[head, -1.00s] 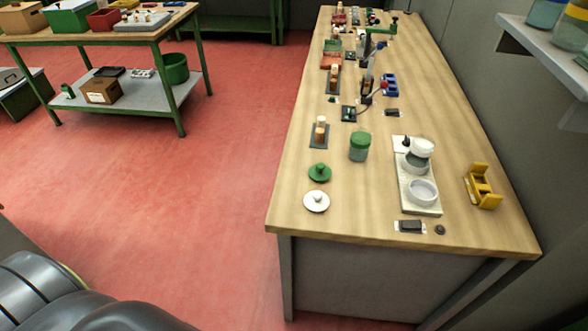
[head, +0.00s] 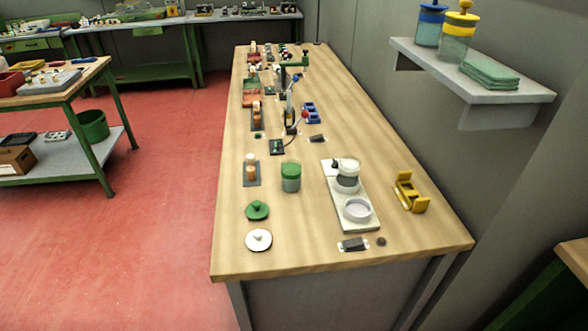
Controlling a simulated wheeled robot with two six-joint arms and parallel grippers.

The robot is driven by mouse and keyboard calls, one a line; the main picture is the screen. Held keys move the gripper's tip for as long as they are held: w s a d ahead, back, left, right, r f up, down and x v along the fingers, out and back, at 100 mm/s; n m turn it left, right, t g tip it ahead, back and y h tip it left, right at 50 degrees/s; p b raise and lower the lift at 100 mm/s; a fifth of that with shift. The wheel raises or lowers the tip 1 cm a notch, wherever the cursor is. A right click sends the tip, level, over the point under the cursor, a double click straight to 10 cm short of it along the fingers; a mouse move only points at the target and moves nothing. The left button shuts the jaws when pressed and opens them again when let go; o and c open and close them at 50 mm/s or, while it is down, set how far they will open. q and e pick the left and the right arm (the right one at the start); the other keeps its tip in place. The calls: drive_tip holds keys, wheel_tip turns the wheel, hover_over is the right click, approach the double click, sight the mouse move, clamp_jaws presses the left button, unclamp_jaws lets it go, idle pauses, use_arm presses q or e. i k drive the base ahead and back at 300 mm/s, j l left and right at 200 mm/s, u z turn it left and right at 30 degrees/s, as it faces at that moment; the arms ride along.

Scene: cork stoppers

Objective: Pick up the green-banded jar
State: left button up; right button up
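The green-banded jar (head: 291,177) stands upright on the wooden bench, left of a pale board. It looks like clear greenish glass with a green band around the top. A green knobbed lid (head: 257,210) and a white knobbed lid (head: 258,240) lie on the bench to its front left. A white-topped jar (head: 347,174) stands on the pale board behind a round white dish. Neither of my grippers is in the head view.
The long wooden bench (head: 240,262) has small corks on a dark strip (head: 251,172), a yellow holder (head: 410,193) and a dark switch (head: 353,244). A wall shelf (head: 480,84) carries blue-banded and yellow-banded jars. Red floor (head: 120,260) is open on the left.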

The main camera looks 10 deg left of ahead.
sight(292, 169)
drive_tip(key=i+j+z, duration=0.1)
drive_tip(key=j, duration=0.25)
drive_tip(key=i+j+z, duration=0.15)
drive_tip(key=j, duration=0.25)
drive_tip(key=i+j+z, duration=0.1)
drive_tip(key=j, duration=0.3)
drive_tip(key=i+j+z, duration=0.1)
drive_tip(key=j, duration=0.3)
